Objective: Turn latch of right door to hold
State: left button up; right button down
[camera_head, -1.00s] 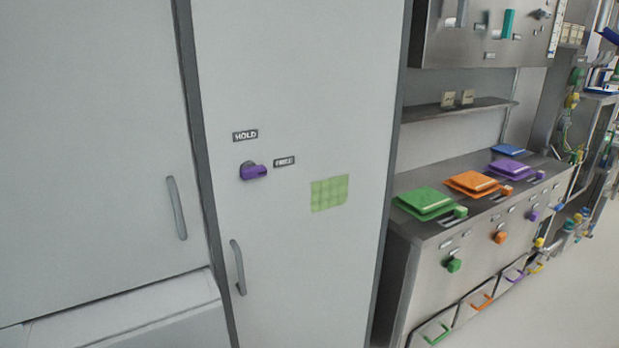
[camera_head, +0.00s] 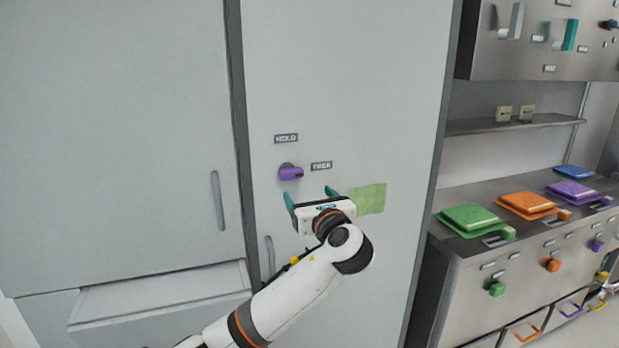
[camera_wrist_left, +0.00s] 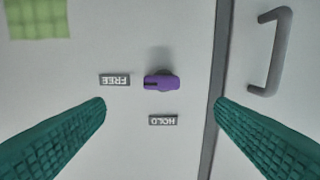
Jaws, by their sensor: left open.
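The purple latch (camera_head: 291,173) sits on the right door (camera_head: 350,80). Its handle lies about level and points right, toward the FREE label (camera_head: 321,166). The HOLD label (camera_head: 286,138) is above the latch. In the left wrist view the scene is upside down, and the latch (camera_wrist_left: 160,83) shows ahead, between the two teal fingers. My left gripper (camera_head: 311,194) is open and empty, in front of the door, a little below and right of the latch in the head view. It does not touch the latch. My right gripper is not in view.
A door handle (camera_head: 269,256) is below the latch, partly beside my left arm. A green patch (camera_head: 370,198) is on the door to the right. The left door's handle (camera_head: 217,203) is to the left. A steel counter (camera_head: 455,247) with coloured lids stands at the right.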

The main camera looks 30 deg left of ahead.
aim_at(292, 175)
pick_arm(q)
jog(key=p+x, duration=0.2)
jog(key=x, duration=0.9)
jog(key=shift+s+r+p, duration=0.15)
jog(key=shift+p, duration=0.15)
jog(key=shift+w+a, duration=0.45)
jog(key=shift+a, duration=0.1)
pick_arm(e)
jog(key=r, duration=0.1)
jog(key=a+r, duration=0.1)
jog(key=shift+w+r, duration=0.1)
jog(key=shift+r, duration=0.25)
pick_arm(q)
jog(key=shift+c, duration=0.6)
jog(key=c, duration=0.9)
